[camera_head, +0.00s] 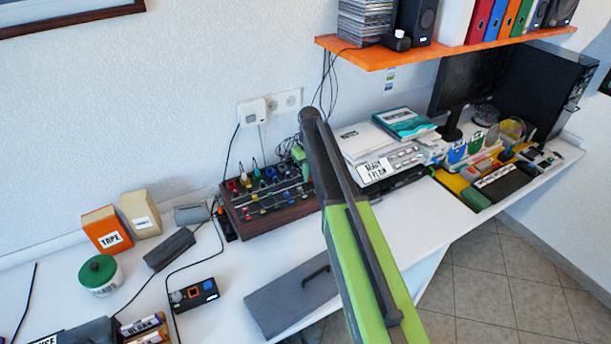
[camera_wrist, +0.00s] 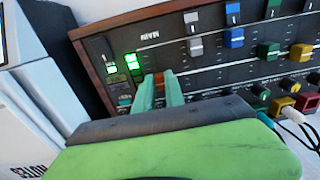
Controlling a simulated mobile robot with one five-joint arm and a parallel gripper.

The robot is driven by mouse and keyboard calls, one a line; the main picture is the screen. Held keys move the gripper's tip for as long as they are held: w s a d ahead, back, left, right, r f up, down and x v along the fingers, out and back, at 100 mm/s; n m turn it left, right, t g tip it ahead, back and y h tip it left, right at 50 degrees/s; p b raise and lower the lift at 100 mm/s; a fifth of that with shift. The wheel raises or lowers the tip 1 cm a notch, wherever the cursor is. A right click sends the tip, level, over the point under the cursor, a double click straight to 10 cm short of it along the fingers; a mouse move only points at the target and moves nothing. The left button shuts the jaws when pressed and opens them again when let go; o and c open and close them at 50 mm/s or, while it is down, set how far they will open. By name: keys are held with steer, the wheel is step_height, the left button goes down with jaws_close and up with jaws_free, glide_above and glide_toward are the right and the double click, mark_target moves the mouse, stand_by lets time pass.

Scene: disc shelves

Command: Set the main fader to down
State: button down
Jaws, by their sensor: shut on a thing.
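The mixer (camera_wrist: 108,55) is a dark panel with wooden sides, printed MAIN near one end and bearing two lit green displays. In the head view the mixer (camera_head: 238,216) stands on the white desk against the wall. My gripper (camera_wrist: 158,86) has its green fingers at the panel beside the displays, shut on a small red-orange cap (camera_wrist: 158,77), seemingly the main fader. The fingers hide most of the cap and its slot, so its position along the travel cannot be told. In the head view my gripper (camera_head: 303,166) is at the mixer's right end, partly behind my arm.
Grey (camera_wrist: 195,46), blue (camera_wrist: 234,37) and green (camera_wrist: 268,49) fader caps stand beside the gripper, with several knobs and plugged cables nearby. White boxes (camera_head: 368,140) stand right of the mixer. An orange shelf (camera_head: 440,50) hangs above.

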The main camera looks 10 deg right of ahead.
mark_target(313, 187)
steer(key=shift+a, duration=0.2)
steer(key=s, duration=0.2)
steer(key=s+d, duration=0.1)
steer(key=s, duration=0.1)
steer(key=shift+d, duration=0.15)
steer(key=shift+w, duration=0.1)
steer(key=c, duration=1.4)
jaws_free()
